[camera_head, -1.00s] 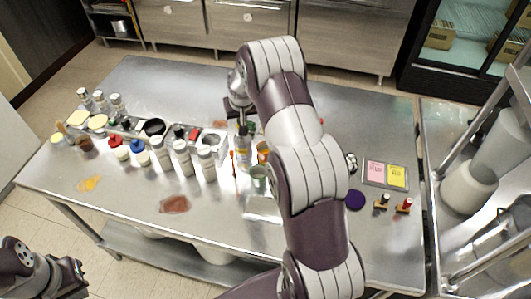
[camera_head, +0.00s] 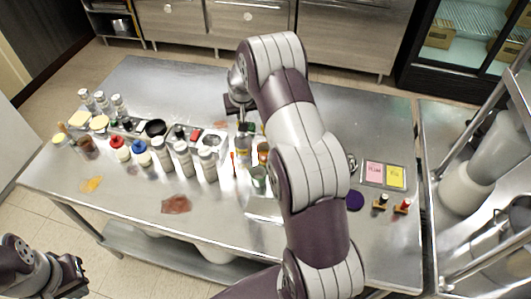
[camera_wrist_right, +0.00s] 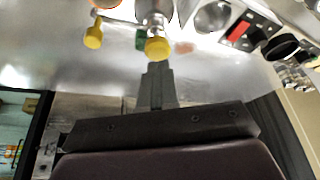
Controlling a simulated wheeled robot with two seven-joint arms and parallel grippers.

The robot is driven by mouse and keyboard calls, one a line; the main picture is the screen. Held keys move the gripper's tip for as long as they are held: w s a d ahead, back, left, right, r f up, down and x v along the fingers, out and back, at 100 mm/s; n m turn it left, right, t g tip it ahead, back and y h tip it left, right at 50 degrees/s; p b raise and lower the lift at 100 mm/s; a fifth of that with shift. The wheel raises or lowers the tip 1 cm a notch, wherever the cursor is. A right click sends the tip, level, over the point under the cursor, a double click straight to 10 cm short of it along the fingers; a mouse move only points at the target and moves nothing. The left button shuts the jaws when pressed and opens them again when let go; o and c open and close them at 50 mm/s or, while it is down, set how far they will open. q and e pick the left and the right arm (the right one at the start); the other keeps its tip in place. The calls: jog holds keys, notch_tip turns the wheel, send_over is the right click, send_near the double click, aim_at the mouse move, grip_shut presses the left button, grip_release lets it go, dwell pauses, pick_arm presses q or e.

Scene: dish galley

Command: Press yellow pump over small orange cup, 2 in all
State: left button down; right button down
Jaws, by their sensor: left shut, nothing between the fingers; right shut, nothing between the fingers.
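My right arm reaches over the table. Its gripper (camera_head: 238,106) is shut and empty, behind and above the dispensers in the head view. In the right wrist view its closed fingertips (camera_wrist_right: 157,72) are just below a yellow pump head (camera_wrist_right: 157,47) on a pale bottle, with no clear contact. A second, smaller yellow knob (camera_wrist_right: 93,37) is to the left, near an orange rim (camera_wrist_right: 105,3) cut off by the frame. In the head view an orange cup (camera_head: 263,149) is partly hidden by my arm. My left gripper (camera_head: 76,283) is shut and empty, low at the left, off the table.
A green-grey cup (camera_head: 259,179) stands in front of the dispensers. Several white bottles (camera_head: 184,160) line up to the left. A brown spill (camera_head: 176,204) lies on the front of the table. Pink and yellow cards (camera_head: 374,173) lie at the right. The back of the table is clear.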

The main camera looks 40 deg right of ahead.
jog(key=shift+f, duration=0.15)
jog(key=shift+s+f+b, duration=0.1)
jog(key=shift+f+b, duration=0.85)
jog(key=shift+f, duration=0.25)
jog(key=shift+r, duration=0.1)
jog(key=shift+r+p, duration=0.8)
jog(key=shift+r, duration=0.45)
